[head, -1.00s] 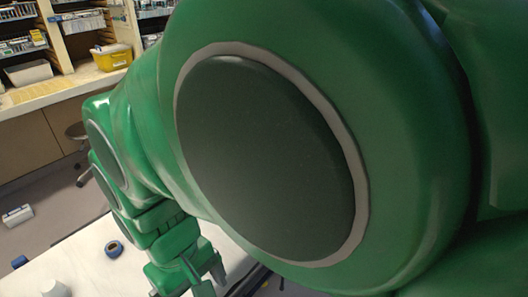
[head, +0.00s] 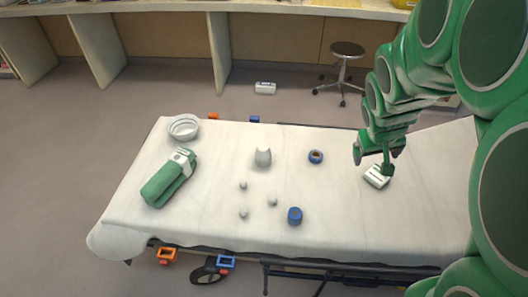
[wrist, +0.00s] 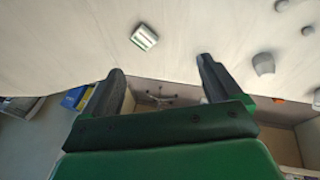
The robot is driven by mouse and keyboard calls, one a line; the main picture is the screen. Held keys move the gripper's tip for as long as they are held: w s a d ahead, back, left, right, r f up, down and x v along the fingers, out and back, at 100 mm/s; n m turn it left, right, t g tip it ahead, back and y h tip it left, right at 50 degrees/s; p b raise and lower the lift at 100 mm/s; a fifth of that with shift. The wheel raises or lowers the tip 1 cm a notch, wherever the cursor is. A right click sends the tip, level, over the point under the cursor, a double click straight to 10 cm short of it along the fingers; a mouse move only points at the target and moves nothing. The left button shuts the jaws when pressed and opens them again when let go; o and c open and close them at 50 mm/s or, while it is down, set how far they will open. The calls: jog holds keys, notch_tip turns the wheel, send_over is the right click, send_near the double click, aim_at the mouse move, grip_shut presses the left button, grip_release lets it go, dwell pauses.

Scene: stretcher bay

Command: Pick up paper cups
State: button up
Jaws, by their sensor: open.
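A small white cup-like object (head: 263,157), perhaps the paper cups, stands on the white-sheeted stretcher (head: 225,140) near its middle. Whether it is one cup or a stack I cannot tell. A similar white shape shows in the wrist view (wrist: 263,64) at the right. My gripper (head: 378,158) is at the right part of the stretcher, to the right of the cup-like object and apart from it. It is open and empty, and its spread fingers also show in the wrist view (wrist: 162,70). A small white-and-green box (head: 376,177) lies close by the gripper.
A green bundle (head: 170,178) and a white ring-shaped dish (head: 184,127) are at the left. A stool (head: 346,50) and a white box (head: 265,88) stand on the floor behind.

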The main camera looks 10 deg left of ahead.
aim_at(268, 152)
jog(key=w+a+f+n+t+y, duration=0.2)
jog(key=w+a+f+n, duration=0.15)
jog(key=w+f, duration=0.55)
jog(key=w+a+f+n+t+y, duration=0.25)
jog(key=w+a+f, duration=0.25)
jog(key=w, duration=0.8)
jog(key=a+f+n+y, duration=0.1)
jog(key=a+f+y, duration=0.2)
jog(key=a+f, duration=0.1)
jog(key=a+f+n+y, duration=0.1)
jog(key=a+f+y, duration=0.2)
jog(key=a, duration=0.4)
jog(key=s+a+f+n+y, duration=0.1)
jog(key=a+f+y, duration=0.2)
jog(key=a+f, duration=0.2)
jog(key=shift+a+f+y, duration=0.25)
jog(key=shift+a+f, duration=0.05)
jog(key=shift+a, duration=0.5)
jog(key=shift+x, duration=3.85)
jog(key=shift+c, duration=0.3)
